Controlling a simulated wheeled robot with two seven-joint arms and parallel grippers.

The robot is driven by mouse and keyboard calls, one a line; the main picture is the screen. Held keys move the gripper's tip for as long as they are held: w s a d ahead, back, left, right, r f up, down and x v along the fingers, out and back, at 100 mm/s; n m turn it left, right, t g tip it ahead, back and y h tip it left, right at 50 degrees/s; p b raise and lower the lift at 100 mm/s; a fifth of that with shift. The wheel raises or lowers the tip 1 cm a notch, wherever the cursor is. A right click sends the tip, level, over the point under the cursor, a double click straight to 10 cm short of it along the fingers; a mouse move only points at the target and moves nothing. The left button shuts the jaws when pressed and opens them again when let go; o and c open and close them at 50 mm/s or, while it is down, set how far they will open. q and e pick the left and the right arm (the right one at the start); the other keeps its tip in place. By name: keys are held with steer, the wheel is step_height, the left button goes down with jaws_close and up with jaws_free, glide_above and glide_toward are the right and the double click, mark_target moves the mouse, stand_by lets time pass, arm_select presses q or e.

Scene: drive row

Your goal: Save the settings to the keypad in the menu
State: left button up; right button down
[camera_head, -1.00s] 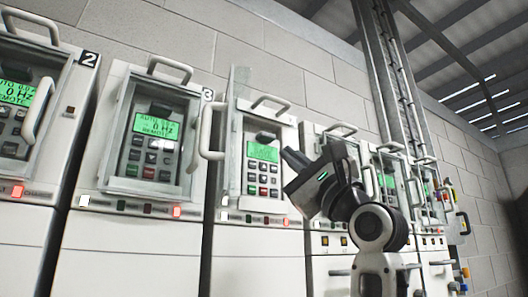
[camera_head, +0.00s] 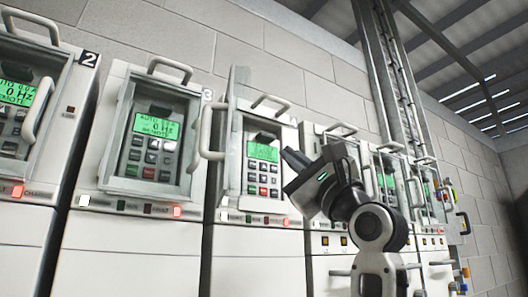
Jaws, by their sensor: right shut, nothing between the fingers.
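The keypad (camera_head: 262,170) with a lit green screen (camera_head: 262,151) is set in the white drive cabinet right of the label 3. Its text is too small to read. Grey keys, with a few green and red ones, sit below the screen. The cover of this drive (camera_head: 228,125) stands swung open to the left. My right gripper (camera_head: 288,156) is shut and empty, with its tips just right of the keypad in the picture. I cannot tell whether it touches anything. My left gripper is not in view.
More drives (camera_head: 390,185) stand at the right, partly behind my right arm. Handles stick out from the fronts. A block wall (camera_head: 290,50) rises behind.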

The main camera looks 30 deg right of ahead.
stand_by(0.6)
step_height(320, 180, up, 2)
steer(key=shift+p, duration=1.05)
